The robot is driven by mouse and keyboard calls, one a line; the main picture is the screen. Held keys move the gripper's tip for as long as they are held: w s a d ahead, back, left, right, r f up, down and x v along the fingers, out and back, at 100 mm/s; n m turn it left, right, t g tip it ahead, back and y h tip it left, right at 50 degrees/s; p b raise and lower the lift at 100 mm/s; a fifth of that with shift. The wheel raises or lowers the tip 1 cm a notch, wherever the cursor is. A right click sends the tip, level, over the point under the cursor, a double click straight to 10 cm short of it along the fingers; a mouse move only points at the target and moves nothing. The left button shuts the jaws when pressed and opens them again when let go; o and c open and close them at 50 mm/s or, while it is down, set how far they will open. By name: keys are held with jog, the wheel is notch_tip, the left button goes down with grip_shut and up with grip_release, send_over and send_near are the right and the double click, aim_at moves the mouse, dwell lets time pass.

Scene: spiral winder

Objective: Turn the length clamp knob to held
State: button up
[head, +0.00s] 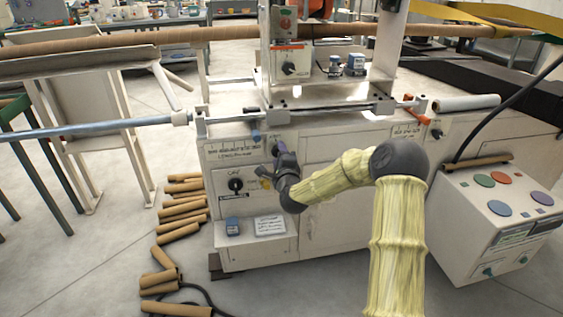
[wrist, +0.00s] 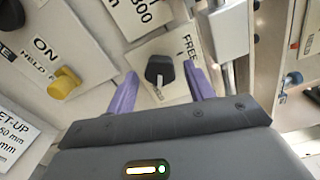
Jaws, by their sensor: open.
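A black knob (wrist: 160,70) sits on a white plate marked FREE in the wrist view. It looks like the length clamp knob, as it is beside the length scale (head: 232,152) in the head view. My gripper (wrist: 160,83) is open, with one purple finger on each side of this knob. I cannot tell whether the fingers touch it. The knob's exact pointing direction is hard to read, and any HELD mark on its plate is hidden or unclear. In the head view my gripper (head: 277,148) is at the machine's front face and covers the knob.
A yellow knob (wrist: 65,83) stands left of my gripper, near ON and HELD lettering. A grey bracket (wrist: 222,35) is close on the right. Another black knob (head: 236,184) sits lower left on the machine front. Cardboard tubes (head: 182,210) lie on the floor at left.

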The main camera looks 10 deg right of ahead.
jog(key=s+p, duration=0.2)
jog(key=s, duration=1.5)
jog(key=shift+s, duration=0.2)
jog(key=s+a+f+n+g+y, duration=0.25)
jog(key=s+f+n+g, duration=0.55)
jog(key=n, duration=0.6)
jog(key=s+d+r+n+g+h, duration=0.1)
jog(key=s+r+n+g, duration=0.25)
jog(key=s, duration=0.35)
jog(key=s+d+r+n+g+h, duration=0.1)
jog(key=s+r+n+g+h, duration=0.2)
jog(key=s, duration=0.5)
notch_tip(320, 180, up, 33)
jog(key=y+p, duration=0.1)
jog(key=p, duration=3.3)
jog(key=shift+w+d+g, duration=0.15)
jog(key=shift+w+g, duration=0.15)
jog(key=shift+g, duration=0.15)
